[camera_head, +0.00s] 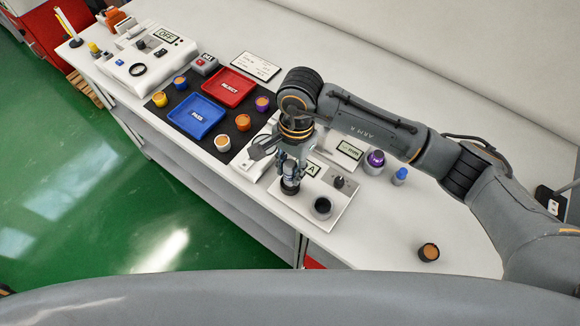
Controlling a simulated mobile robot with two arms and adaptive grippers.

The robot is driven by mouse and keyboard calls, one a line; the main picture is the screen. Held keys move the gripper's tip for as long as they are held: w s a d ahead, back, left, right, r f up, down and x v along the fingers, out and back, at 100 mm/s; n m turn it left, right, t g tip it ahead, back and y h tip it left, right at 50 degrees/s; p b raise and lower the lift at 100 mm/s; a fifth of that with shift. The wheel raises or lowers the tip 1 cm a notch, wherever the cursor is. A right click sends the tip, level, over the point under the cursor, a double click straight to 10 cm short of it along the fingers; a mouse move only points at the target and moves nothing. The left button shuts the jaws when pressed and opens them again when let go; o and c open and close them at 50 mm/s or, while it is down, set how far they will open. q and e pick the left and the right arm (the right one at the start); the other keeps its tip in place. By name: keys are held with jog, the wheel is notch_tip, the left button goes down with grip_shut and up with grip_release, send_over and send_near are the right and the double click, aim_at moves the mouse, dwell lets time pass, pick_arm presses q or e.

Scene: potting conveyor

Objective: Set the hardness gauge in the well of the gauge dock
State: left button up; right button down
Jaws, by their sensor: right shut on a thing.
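My right gripper (291,172) comes down from the right arm, pointing at the bench. It is shut on a dark, short cylinder (290,187), which I take to be the hardness gauge. The fingers cover its upper part. The gauge is over the left part of a pale grey plate (340,207), which looks like the gauge dock. I cannot tell whether it touches the plate. A dark round cup (322,208), possibly the well, is on the plate to the right of and nearer than the gauge. My left gripper is out of view.
A black mat (181,147) holds a blue tray (198,135), a red tray (249,87) and several small pots. The bench's near right is mostly clear.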

jog(key=shift+f, duration=0.7)
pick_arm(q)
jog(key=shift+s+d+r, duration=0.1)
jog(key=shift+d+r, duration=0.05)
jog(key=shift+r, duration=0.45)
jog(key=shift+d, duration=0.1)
pick_arm(e)
jog(key=shift+f, duration=0.1)
jog(key=shift+f, duration=0.15)
jog(key=c, duration=1)
grip_release()
jog(key=shift+c, duration=0.2)
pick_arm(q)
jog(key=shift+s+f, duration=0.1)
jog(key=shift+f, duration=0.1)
